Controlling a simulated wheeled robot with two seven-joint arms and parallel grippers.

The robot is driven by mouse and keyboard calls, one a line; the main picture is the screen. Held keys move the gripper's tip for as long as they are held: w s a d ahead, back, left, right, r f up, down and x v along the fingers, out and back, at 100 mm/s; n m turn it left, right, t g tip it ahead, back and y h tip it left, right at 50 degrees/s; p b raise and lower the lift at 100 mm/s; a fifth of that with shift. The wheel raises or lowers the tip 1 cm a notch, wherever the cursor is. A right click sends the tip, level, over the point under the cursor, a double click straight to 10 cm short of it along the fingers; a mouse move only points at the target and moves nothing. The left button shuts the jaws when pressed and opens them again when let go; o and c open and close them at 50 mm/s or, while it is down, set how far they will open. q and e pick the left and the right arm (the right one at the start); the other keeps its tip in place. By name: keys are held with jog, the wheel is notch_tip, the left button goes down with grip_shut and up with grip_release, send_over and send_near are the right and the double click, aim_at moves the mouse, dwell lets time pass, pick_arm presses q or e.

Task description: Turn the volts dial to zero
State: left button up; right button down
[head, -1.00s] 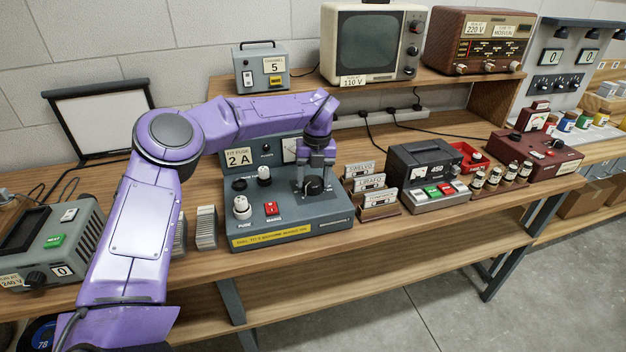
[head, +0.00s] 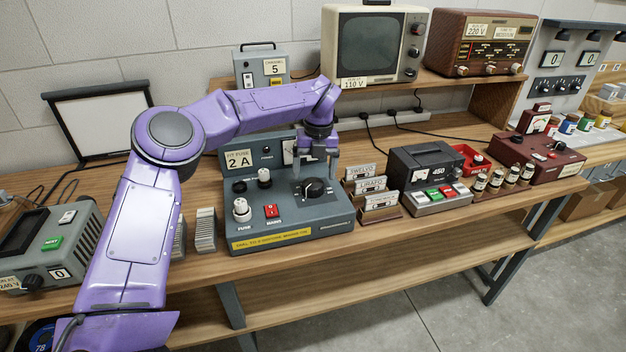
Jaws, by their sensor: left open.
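The volts dial is most likely the large black knob (head: 315,189) on the sloped top of the grey-blue bench unit (head: 285,217), which has a yellow strip along its front. The knob's printing is too small to read. My left gripper (head: 316,172) is open, pointing down just above and behind the knob, with a finger on either side and nothing between them. It appears clear of the knob. The gripper and wrist partly hide the unit's meter (head: 288,152). My right gripper is not in view.
The unit also carries a white fuse cap (head: 241,209), a red mains switch (head: 271,211) and a "2 A" card (head: 238,160). Cassette stands (head: 378,199) and a dark meter box (head: 425,163) stand close on the right. Bare wood lies in front.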

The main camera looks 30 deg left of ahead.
aim_at(316, 182)
pick_arm(q)
notch_tip(316, 182, up, 7)
jog(key=shift+w+d, duration=0.15)
jog(key=shift+w, duration=0.05)
jog(key=shift+r, duration=0.1)
